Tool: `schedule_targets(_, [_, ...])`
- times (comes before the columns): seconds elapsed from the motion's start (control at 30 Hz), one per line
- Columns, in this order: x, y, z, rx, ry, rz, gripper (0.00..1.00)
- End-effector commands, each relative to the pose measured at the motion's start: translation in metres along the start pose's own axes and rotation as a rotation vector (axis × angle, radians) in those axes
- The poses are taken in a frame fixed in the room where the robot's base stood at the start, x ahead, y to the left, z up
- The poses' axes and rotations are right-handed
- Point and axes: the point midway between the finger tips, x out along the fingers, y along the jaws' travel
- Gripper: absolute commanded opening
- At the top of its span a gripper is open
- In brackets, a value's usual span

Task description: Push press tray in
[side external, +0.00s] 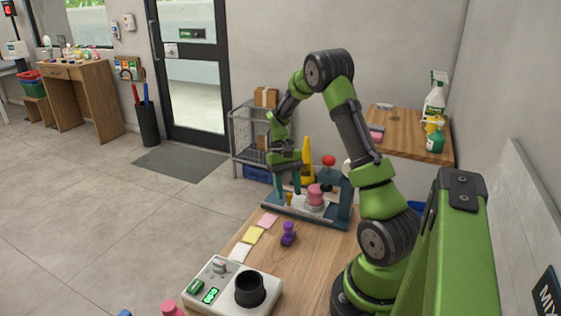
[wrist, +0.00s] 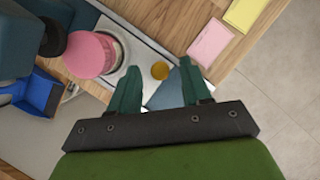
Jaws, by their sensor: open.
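The press (side external: 345,208) stands at the far end of the wooden counter, with a blue-teal frame and a red knob (side external: 328,160) on top. A pale press tray (side external: 314,208) carries a pink rounded piece (side external: 315,193). In the wrist view the pale tray plate (wrist: 134,48) and the pink piece (wrist: 90,53) lie left of my fingers. A small gold round part (wrist: 159,70) shows between my fingertips; I cannot tell whether they touch it. My gripper (side external: 285,163) is open and empty, above the left part of the press. It also shows in the wrist view (wrist: 159,68).
Pink (side external: 267,221), yellow (side external: 253,235) and white (side external: 239,252) notes lie along the counter's left edge. A purple piece (side external: 288,234) stands near them. A white device with a black cup (side external: 250,289) is at the front. A wire shelf (side external: 242,135) stands behind.

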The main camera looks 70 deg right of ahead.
Motion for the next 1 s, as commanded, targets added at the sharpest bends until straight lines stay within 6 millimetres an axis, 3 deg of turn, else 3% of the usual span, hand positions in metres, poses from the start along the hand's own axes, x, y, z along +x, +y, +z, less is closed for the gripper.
schedule_targets(0.27, [0.002, 0.000, 0.000, 0.001, -0.001, 0.000, 0.48])
schedule_targets(0.6, [0.001, 0.000, 0.000, 0.000, 0.000, 0.000, 0.00])
schedule_targets(0.87, [0.001, 0.001, 0.001, 0.001, 0.000, 0.000, 0.00])
schedule_targets(1.0, [0.005, 0.014, 0.013, 0.002, 0.000, 0.000, 0.00])
